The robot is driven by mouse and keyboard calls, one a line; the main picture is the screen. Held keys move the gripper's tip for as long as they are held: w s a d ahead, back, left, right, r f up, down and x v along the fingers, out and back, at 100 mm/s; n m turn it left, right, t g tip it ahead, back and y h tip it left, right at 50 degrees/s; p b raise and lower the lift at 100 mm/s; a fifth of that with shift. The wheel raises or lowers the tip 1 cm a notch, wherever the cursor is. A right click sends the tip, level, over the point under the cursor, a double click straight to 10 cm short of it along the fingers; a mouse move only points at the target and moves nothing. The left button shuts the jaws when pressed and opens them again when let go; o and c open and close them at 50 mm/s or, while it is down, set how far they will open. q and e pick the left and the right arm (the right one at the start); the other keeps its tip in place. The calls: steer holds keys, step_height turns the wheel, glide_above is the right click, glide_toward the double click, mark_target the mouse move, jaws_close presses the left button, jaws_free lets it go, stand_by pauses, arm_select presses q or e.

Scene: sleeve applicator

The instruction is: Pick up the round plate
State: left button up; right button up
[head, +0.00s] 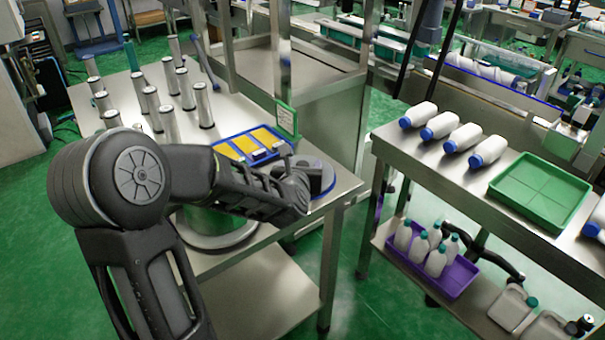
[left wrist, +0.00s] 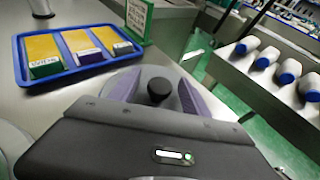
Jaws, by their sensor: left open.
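My left gripper (head: 316,174) is over the plate. In the left wrist view its two purplish fingers (left wrist: 158,94) stand apart on either side of the knob. I cannot tell whether either finger touches it. My right gripper is not in view.
A blue tray (left wrist: 76,70) with yellow compartments and a green-framed sign (head: 287,119) are beside the plate. Several metal cylinders (head: 168,122) stand behind. A steel bench (head: 440,172) on the right holds white bottles (head: 463,137) and a green tray (head: 540,192).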

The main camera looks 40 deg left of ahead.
arm_select(q)
jaws_close()
stand_by(0.6)
